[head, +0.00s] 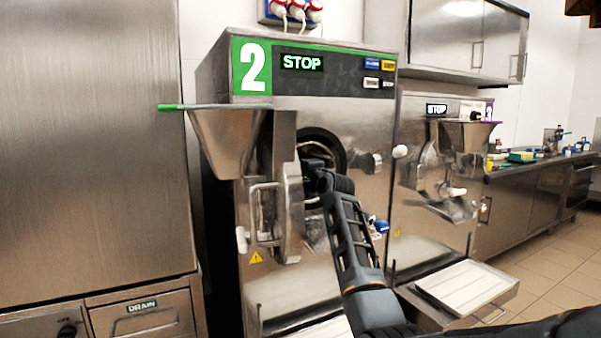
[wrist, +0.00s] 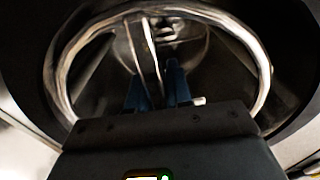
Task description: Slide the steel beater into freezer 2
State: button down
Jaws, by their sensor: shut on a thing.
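Freezer 2 (head: 350,112) is a steel machine with a green "2" label and a lit STOP display. Its front door (head: 291,205), with a hopper (head: 225,140), is swung open to the left. The dark round opening (head: 327,140) is uncovered. My gripper (head: 318,180) is at this opening, partly hidden by the door and my arm. In the wrist view the steel beater (wrist: 262,75) shows as a large ring with bars, facing into the dark barrel. My blue fingers (wrist: 158,85) are shut on one of its bars. How deep the beater sits is hidden.
A second freezer (head: 450,140) with a purple label stands to the right, with a white-topped tray (head: 468,287) below it. A tall steel cabinet (head: 95,140) is close on the left. A counter (head: 530,170) with small items runs along the right. The tiled floor (head: 565,255) there is clear.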

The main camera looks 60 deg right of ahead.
jog(key=c, duration=1)
grip_release()
jog(key=shift+o, duration=0.2)
jog(key=shift+f, duration=0.1)
jog(key=shift+s, duration=0.1)
jog(key=v, duration=0.7)
jog(key=shift+s+a, duration=0.2)
jog(key=shift+s, duration=0.05)
jog(key=shift+s+a, duration=0.35)
jog(key=shift+s, duration=0.2)
jog(key=shift+s+a+p, duration=0.15)
jog(key=shift+s+p, duration=0.15)
jog(key=shift+s+a+p, duration=0.3)
jog(key=shift+s+a, duration=0.05)
jog(key=shift+s, duration=0.2)
